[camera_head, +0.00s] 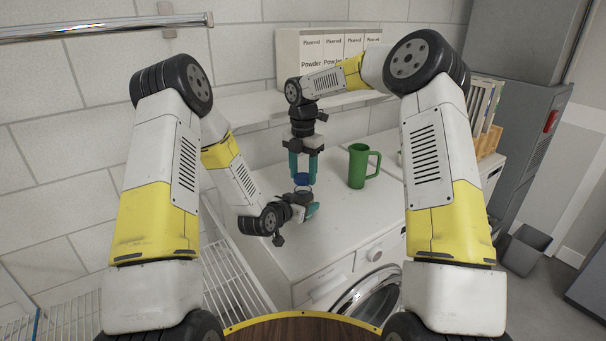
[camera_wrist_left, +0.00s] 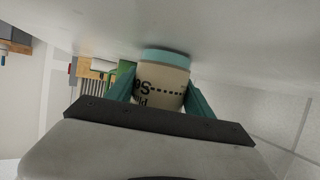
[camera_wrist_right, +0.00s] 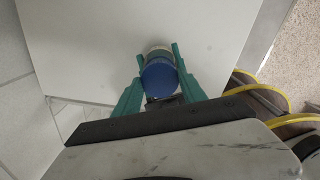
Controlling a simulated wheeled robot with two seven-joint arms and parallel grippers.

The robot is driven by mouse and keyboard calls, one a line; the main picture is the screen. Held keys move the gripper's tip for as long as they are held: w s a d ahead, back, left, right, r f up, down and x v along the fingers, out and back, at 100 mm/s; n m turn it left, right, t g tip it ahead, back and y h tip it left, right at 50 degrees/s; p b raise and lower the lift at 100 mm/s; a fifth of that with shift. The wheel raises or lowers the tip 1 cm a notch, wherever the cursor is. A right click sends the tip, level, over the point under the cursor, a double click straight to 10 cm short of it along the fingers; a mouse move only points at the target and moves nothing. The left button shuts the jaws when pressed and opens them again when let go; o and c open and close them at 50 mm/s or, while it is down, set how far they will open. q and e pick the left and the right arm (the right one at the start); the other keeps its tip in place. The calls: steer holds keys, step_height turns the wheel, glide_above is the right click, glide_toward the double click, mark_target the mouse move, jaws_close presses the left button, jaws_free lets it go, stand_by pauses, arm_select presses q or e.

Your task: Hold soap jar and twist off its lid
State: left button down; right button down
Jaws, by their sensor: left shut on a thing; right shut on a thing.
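The soap jar is cream with black lettering and a teal band, and shows large between my left fingers in the left wrist view (camera_wrist_left: 160,84). My left gripper (camera_head: 305,206) is shut on the jar body from the side, above the white top. The blue lid (camera_head: 304,179) is between the fingertips of my right gripper (camera_head: 303,172), which points straight down from above and is shut on it. In the right wrist view the lid (camera_wrist_right: 160,78) faces the camera and hides most of the jar. I cannot tell whether lid and jar are touching or slightly apart.
A green mug (camera_head: 357,167) stands on the white washer top (camera_head: 340,217), right of the jar. Powder boxes (camera_head: 318,48) stand on a shelf behind. A wooden rack (camera_head: 487,142) is at the right. A wire rack (camera_head: 235,285) is at lower left.

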mark_target(303, 177)
steer(key=shift+r, duration=2)
arm_select(q)
steer(key=shift+c, duration=1.5)
jaws_free()
